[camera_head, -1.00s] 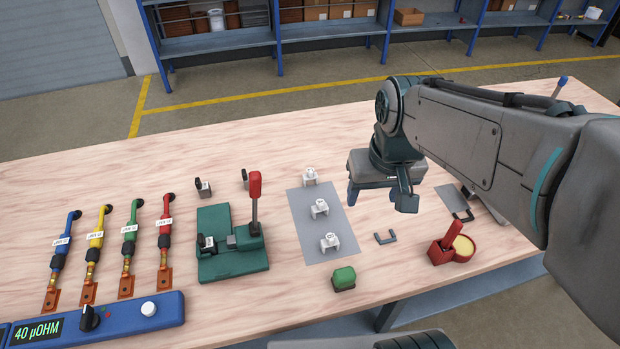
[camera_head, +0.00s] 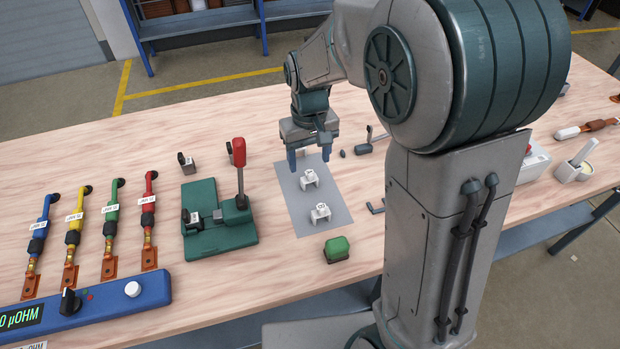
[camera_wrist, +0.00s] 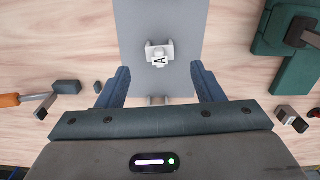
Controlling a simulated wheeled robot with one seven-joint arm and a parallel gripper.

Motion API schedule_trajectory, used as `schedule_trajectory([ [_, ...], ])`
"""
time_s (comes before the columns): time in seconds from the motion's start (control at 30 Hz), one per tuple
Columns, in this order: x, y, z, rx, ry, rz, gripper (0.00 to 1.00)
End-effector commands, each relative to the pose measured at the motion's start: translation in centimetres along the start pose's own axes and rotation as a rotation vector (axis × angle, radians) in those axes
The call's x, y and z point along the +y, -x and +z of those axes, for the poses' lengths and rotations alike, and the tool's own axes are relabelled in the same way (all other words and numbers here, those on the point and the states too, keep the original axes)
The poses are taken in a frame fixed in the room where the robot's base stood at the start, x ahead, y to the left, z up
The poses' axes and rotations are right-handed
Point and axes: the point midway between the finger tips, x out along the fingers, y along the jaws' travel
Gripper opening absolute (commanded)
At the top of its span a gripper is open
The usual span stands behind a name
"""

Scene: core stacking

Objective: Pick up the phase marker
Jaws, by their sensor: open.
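Two white phase markers show on the grey mat (camera_head: 335,225) in the head view: a middle one (camera_head: 309,178) and a near one (camera_head: 320,212). In the wrist view, one white marker with a letter A (camera_wrist: 159,53) stands upright on the mat, beyond the fingertips. The edge of another pale piece (camera_wrist: 158,100) shows between the fingers, mostly hidden by the gripper body. My gripper (camera_head: 310,164) is over the far end of the mat, pointing down, fingers apart. Its blue fingers also show in the wrist view (camera_wrist: 162,78), with nothing clamped between them.
A green fixture with a red lever (camera_head: 218,225) stands left of the mat. A green block (camera_head: 337,249) sits at the mat's near end. Small dark parts and an orange-handled tool (camera_wrist: 12,100) lie beside the mat. Coloured cables (camera_head: 148,215) and a blue meter (camera_head: 100,300) are at left.

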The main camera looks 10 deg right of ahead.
Motion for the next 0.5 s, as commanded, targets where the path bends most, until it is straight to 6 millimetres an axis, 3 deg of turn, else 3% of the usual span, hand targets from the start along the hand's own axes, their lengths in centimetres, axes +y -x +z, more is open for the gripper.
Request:
schedule_trajectory([
  [0.27,0.0,-2.4,0.0,-0.001,0.001,0.0,0.61],
  [0.5,0.0,-6.0,0.2,-0.003,0.0,0.0,0.61],
])
